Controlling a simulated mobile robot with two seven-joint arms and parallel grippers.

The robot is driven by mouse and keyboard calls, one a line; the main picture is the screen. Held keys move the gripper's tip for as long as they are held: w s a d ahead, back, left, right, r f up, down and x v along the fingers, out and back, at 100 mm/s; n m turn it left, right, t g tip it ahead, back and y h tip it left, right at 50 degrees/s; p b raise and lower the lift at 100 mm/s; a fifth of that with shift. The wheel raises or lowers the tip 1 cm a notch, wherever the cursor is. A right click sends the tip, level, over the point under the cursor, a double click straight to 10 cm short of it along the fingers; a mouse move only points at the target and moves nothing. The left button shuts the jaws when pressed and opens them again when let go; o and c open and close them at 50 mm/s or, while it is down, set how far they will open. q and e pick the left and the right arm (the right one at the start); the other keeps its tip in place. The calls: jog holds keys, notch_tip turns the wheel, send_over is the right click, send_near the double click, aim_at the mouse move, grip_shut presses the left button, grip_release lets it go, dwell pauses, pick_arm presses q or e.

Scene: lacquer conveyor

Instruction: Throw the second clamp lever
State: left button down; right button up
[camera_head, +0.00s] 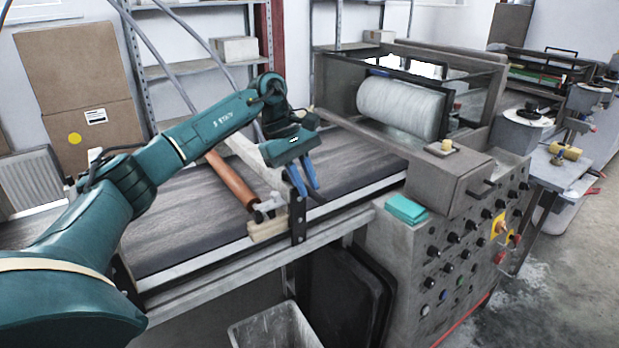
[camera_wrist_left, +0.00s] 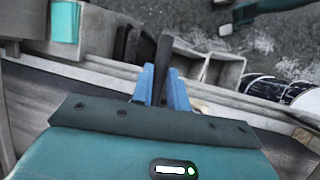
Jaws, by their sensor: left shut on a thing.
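My left gripper (camera_head: 309,188) has blue fingers and reaches down to the near edge of the conveyor (camera_head: 365,155). A dark clamp lever (camera_head: 318,198) shows by its fingertips. In the left wrist view the lever (camera_wrist_left: 163,50) stands between the blue fingers (camera_wrist_left: 160,88), and they are shut on it. A black clamp bracket (camera_head: 298,220) is fixed on the near rail beside the lever. Another black bracket (camera_head: 122,276) stands farther left on the same rail, partly behind my arm. How far the held lever is turned is hard to tell.
An orange-brown roller (camera_head: 230,178) lies across the belt, left of my gripper, with a pale wooden block (camera_head: 268,229) near its end. A machine with a large white roller (camera_head: 400,105) and a knobbed panel (camera_head: 455,255) stands right. A grey bin (camera_head: 275,328) stands below.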

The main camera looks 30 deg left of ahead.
pick_arm(q)
jog(key=shift+s+m, duration=0.15)
jog(key=shift+m, duration=0.15)
jog(key=c, duration=1.4)
grip_release()
jog(key=shift+a, duration=0.1)
jog(key=shift+o, duration=0.2)
jog(key=shift+r, duration=0.1)
jog(key=v, duration=1.3)
